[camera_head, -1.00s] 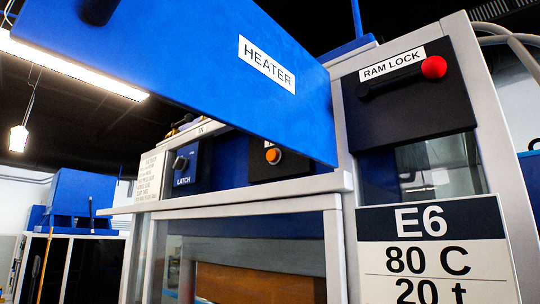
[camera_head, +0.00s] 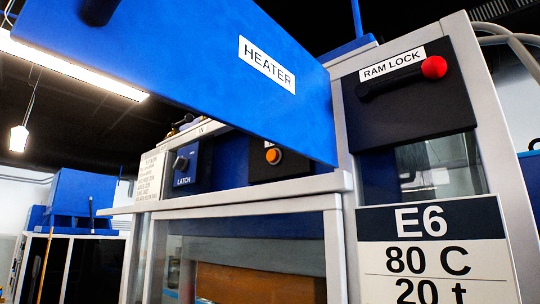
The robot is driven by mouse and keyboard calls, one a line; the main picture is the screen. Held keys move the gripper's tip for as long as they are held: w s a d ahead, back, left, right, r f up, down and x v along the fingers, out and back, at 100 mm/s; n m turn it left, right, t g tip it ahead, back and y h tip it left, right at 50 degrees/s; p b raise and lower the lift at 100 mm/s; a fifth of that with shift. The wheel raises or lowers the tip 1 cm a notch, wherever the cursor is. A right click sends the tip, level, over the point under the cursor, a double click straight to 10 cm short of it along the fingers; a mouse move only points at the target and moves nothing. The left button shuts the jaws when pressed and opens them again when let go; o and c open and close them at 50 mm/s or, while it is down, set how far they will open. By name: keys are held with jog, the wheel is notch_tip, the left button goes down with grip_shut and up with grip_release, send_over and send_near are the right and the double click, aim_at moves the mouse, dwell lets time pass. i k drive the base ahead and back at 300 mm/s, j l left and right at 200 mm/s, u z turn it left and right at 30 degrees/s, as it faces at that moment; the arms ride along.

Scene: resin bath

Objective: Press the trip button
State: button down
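An orange round button (camera_head: 273,156) sits on a small black panel (camera_head: 284,166) on the machine front, under the blue HEATER box. The label above this button is mostly hidden by the box, so I cannot read whether it is the trip button. My gripper is not in this view.
The blue HEATER box (camera_head: 200,75) juts out over the panel. A LATCH knob (camera_head: 181,163) is left of the button. A RAM LOCK lever with a red ball (camera_head: 434,67) is at upper right, above an E6 sign (camera_head: 432,225). A silver ledge (camera_head: 250,190) runs below.

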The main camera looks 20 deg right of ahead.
aim_at(272, 155)
jog(key=i+j+z, duration=0.25)
jog(key=j, duration=0.45)
jog(key=j+z, duration=0.3)
jog(key=j, duration=0.4)
jog(key=i+j+z, duration=0.25)
jog(key=j, duration=0.5)
jog(key=k, duration=0.1)
